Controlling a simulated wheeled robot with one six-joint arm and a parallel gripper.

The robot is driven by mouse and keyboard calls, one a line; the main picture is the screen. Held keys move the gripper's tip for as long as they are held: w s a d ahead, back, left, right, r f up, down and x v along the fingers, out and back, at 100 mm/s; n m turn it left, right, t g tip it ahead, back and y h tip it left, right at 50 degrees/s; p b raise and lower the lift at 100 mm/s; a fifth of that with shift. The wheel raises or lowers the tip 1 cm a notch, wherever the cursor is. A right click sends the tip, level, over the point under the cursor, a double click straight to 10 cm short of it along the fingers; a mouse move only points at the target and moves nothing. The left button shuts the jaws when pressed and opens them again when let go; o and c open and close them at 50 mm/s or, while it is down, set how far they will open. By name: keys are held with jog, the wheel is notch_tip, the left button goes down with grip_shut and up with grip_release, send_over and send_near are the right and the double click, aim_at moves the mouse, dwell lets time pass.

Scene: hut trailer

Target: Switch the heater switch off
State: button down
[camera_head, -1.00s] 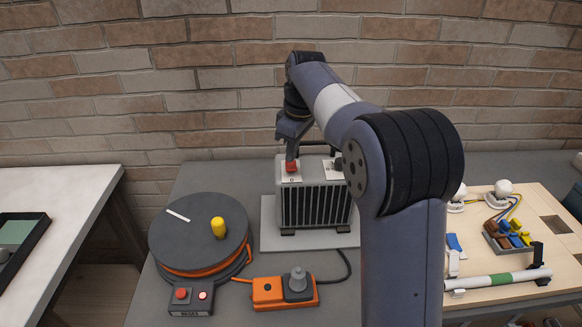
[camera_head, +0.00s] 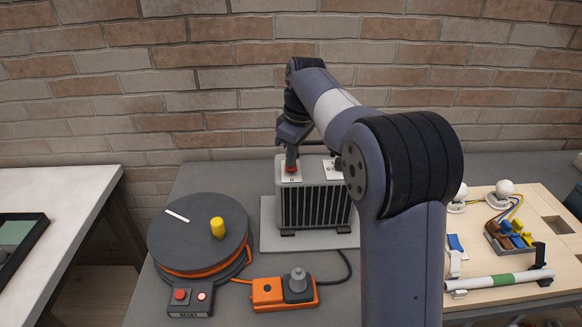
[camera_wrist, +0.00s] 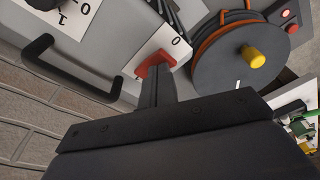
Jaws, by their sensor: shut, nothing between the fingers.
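The heater (camera_head: 315,205) is a grey box with a dark grille, standing on a grey plate on the bench. Its red switch (camera_head: 291,169) sits on a white label plate on the top left. The switch also shows in the wrist view (camera_wrist: 156,62), with a "0" mark beside it. My gripper (camera_head: 291,160) is shut and empty, its fingertips pointing down onto the red switch and seeming to touch it. The fingers hide part of the switch, so its tilt is hard to tell. A dark knob (camera_wrist: 45,3) with "0" and "1" marks is on the heater's other plate.
A black handle (camera_wrist: 70,75) arches over the heater top. A cable reel (camera_head: 190,240) with a yellow knob stands left. An orange socket box (camera_head: 268,293) and a red-button box (camera_head: 180,296) are in front. A wooden wiring board (camera_head: 530,215) lies right.

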jog(key=shift+f, duration=0.35)
jog(key=shift+r, duration=0.1)
notch_tip(320, 180, up, 7)
jog(key=p, duration=0.7)
jog(key=shift+f, duration=0.2)
notch_tip(320, 180, down, 7)
jog(key=b, duration=0.7)
jog(key=shift+r, duration=0.2)
jog(key=shift+r, duration=0.15)
